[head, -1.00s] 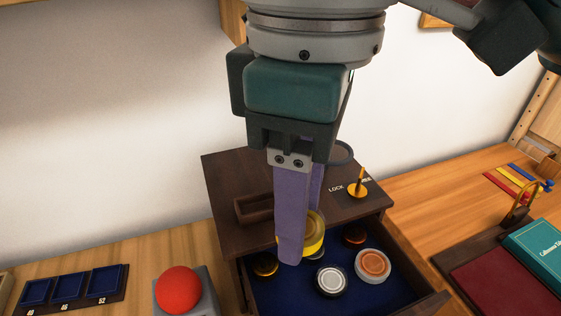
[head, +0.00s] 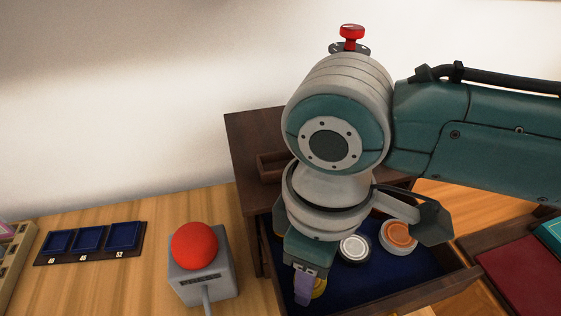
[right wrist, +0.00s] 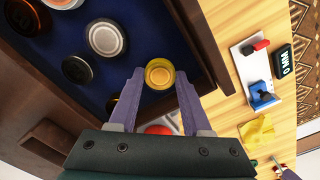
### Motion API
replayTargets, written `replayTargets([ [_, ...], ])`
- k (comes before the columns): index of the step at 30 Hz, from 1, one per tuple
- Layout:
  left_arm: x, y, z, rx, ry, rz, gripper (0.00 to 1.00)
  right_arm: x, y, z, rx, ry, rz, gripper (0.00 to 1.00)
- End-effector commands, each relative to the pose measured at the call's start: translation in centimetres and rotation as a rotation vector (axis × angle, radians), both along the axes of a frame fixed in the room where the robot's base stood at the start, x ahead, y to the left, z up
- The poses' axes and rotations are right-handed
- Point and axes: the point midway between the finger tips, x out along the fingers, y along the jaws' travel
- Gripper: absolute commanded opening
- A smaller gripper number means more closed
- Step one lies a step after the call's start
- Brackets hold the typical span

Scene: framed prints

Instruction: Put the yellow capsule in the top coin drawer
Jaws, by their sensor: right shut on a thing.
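The yellow capsule (head: 320,288) is between the purple fingers of my right gripper (head: 307,290), low in the head view. The right wrist view shows the capsule (right wrist: 160,74) at the fingertips of my right gripper (right wrist: 158,95), which is shut on it. The open coin drawer (head: 443,289) has a blue lining and dark wood walls. The capsule appears over the drawer's front left part; its height above the lining is hard to tell. My right wrist hides much of the drawer and cabinet (head: 250,135). My left gripper is not in view.
A white-rimmed capsule (head: 355,248) and an orange one (head: 399,234) lie in the drawer; a dark capsule (right wrist: 77,69) shows in the wrist view. A red button (head: 195,246) on a grey box stands left of the drawer. A blue-welled tray (head: 90,240) lies farther left.

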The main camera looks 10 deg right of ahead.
Motion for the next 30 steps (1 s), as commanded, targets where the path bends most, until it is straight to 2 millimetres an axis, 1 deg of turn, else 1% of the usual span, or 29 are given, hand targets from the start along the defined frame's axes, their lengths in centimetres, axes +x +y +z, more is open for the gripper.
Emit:
replayTargets([
  [5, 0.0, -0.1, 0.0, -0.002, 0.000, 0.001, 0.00, 0.0, 0.0, 0.1, 0.000, 0.000, 0.000, 0.00],
  [9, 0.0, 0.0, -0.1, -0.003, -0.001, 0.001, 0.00, 0.0, 0.0, -0.3, 0.000, 0.001, -0.001, 0.00],
  [10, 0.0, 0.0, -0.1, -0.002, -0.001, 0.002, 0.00, 0.0, 0.0, -0.3, 0.000, 0.000, -0.001, 0.52],
  [17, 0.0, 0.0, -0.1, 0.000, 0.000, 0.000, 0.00, 0.0, 0.0, -0.2, 0.000, 0.000, -0.001, 0.78],
  [25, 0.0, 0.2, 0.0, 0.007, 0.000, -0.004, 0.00, 0.0, 0.0, 0.0, 0.000, 0.000, -0.001, 0.79],
  [28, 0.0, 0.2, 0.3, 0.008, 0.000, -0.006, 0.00, 0.1, 0.0, 0.8, 0.002, -0.002, -0.001, 0.79],
  [30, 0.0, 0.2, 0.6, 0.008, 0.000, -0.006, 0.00, 0.1, 0.1, 2.0, 0.003, -0.002, -0.001, 0.79],
])
